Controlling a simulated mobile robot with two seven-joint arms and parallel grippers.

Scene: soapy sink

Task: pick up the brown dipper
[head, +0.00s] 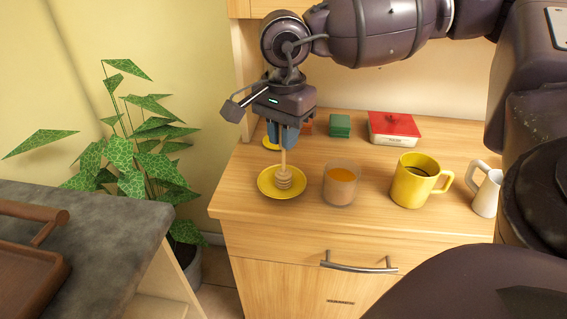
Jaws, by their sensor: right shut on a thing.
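The brown dipper (284,178) is a light wooden honey dipper with a ridged head. It stands upright over a yellow saucer (265,184), with its head at the saucer; I cannot tell whether they touch. My right gripper (283,142) points down from above and is shut on the upper part of the dipper's handle. The fingers hide the top of the handle. My left gripper is not in view.
A glass of orange liquid (341,184), a yellow mug (415,182) and a white mug (487,192) stand right of the saucer. Behind are a green block (340,126) and a red-topped box (393,127). A dark counter (120,215) with a brown tray (30,270) and a plant (130,155) are left.

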